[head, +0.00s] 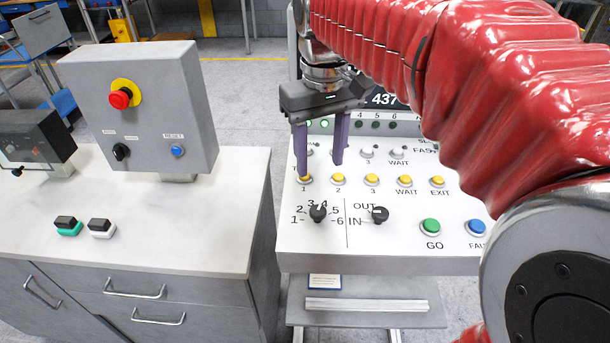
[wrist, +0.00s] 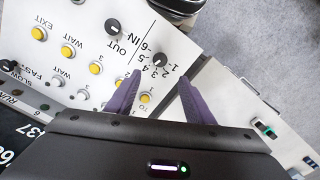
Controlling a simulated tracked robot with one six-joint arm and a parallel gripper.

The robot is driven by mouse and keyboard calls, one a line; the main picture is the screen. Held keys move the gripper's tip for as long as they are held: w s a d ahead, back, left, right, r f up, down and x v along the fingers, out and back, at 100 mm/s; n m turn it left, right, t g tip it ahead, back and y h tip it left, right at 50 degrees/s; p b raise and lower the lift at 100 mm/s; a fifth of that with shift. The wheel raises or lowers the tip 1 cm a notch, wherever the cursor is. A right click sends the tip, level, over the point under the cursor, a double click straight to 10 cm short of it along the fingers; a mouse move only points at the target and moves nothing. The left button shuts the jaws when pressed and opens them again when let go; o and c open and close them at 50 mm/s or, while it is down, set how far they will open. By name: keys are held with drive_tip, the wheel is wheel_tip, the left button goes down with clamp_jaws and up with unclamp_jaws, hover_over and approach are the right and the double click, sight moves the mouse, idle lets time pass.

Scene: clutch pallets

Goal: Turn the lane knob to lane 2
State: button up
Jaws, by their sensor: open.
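The lane knob (head: 318,213) is a small black knob on the white sloping panel (head: 270,235), with the numbers 1 to 6 around it. It also shows in the wrist view (wrist: 161,57), just past the fingertips. I cannot make out which number its pointer marks. My gripper (head: 320,171) points down at the panel, its two purple fingers apart and empty. In the head view the fingertips appear over the row of yellow buttons, a little beyond the knob. In the wrist view the gripper (wrist: 159,76) has the knob ahead, between the lines of its fingers. It does not touch the knob.
A second black knob (head: 380,215), marked OUT and IN, sits right of the lane knob. Yellow buttons (head: 371,179) line the panel behind; a green GO button (head: 431,227) and a blue button (head: 475,228) are front right. A grey box with a red stop button (head: 121,98) stands left.

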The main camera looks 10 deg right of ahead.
sight(318, 210)
wheel_tip(318, 210, down, 14)
drive_tip(key=shift+r, duration=0.25)
idle(0.4)
drive_tip(key=shift+c, duration=0.6)
drive_tip(key=c, duration=0.9)
